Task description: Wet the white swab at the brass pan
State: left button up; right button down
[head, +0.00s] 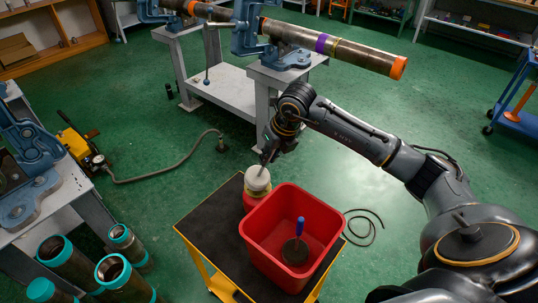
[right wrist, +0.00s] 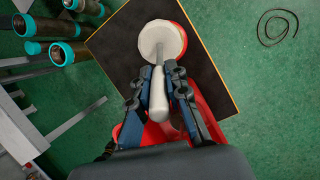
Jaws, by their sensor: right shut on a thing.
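My right gripper (head: 269,158) is above the back of the black-topped cart. In the right wrist view its dark fingers (right wrist: 166,78) are shut on the pale handle of the white swab (right wrist: 158,98). The swab's thin far part runs toward a pale round pan-like top on a red can (right wrist: 162,38). This can (head: 257,182) stands on the cart behind the red bin in the head view; its top looks cream rather than brass. I cannot tell whether the swab's tip touches it. My left gripper is not in view.
The red bin (head: 251,228) on the cart (head: 207,217) holds a dark round piece with a blue handle (head: 300,227). Teal-ended pipes (head: 113,270) stand at lower left. A vise bench with a long pipe (head: 340,53) is behind. A hose (head: 165,178) crosses the green floor.

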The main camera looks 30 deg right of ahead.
dwell(0.3)
jog(key=shift+f+b, duration=0.95)
jog(key=shift+f, duration=0.1)
dwell(0.8)
jog(key=shift+f, duration=0.1)
dwell(1.3)
jog(key=shift+r+p, duration=1.85)
jog(key=shift+r, duration=1.75)
